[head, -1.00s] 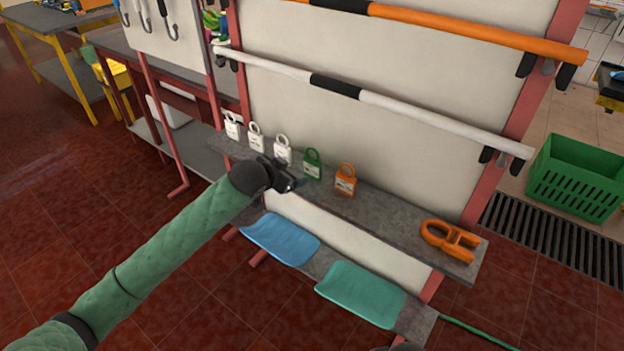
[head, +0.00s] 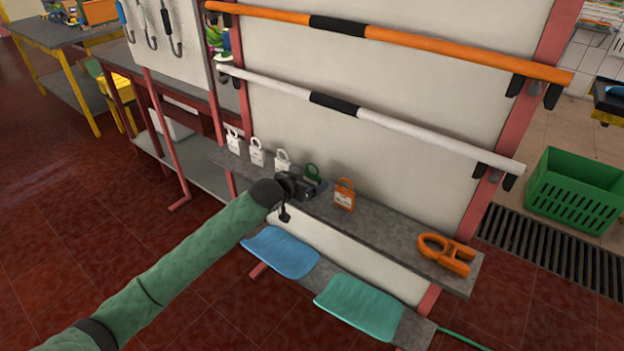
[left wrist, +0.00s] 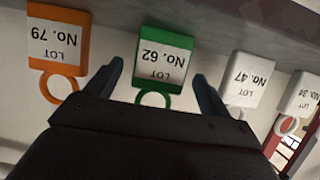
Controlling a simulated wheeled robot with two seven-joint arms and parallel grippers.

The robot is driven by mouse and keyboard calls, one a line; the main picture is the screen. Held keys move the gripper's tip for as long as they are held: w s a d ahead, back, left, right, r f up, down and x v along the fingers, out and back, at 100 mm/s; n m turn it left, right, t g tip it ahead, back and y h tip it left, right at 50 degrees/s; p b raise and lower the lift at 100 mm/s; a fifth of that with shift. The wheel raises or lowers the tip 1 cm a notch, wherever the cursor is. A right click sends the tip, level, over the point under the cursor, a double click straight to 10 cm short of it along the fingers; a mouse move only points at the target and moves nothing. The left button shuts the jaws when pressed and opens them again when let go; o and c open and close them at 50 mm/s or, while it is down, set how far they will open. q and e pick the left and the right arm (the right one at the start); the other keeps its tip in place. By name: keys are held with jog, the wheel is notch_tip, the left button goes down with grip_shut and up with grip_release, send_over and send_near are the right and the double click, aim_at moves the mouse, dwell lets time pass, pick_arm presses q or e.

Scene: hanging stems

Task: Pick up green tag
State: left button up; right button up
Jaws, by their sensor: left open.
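The green tag (head: 312,171) stands on the grey shelf, its ring up, between a white tag (head: 282,160) and the orange tag (head: 344,194). My left gripper (head: 308,187) is in front of it and hides its lower part in the head view. In the left wrist view the green tag (left wrist: 165,62) appears upside down, marked "LOT No. 62". The open fingers of my left gripper (left wrist: 160,80) lie on either side of its ring end, with gaps to both. My right gripper is not in view.
The grey shelf (head: 390,235) also holds more white tags (head: 257,152) to the left and an orange clamp-like piece (head: 446,254) at the right end. White (head: 430,143) and orange (head: 450,54) poles hang above. A lower shelf carries blue (head: 281,251) and teal (head: 358,305) pieces.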

pick_arm(q)
jog(key=shift+w+d+f, duration=0.1)
jog(key=shift+w+d, duration=0.25)
jog(key=shift+w+d+f, duration=0.15)
jog(key=shift+w+f, duration=0.1)
jog(key=shift+w, duration=0.1)
jog(key=c, duration=1.2)
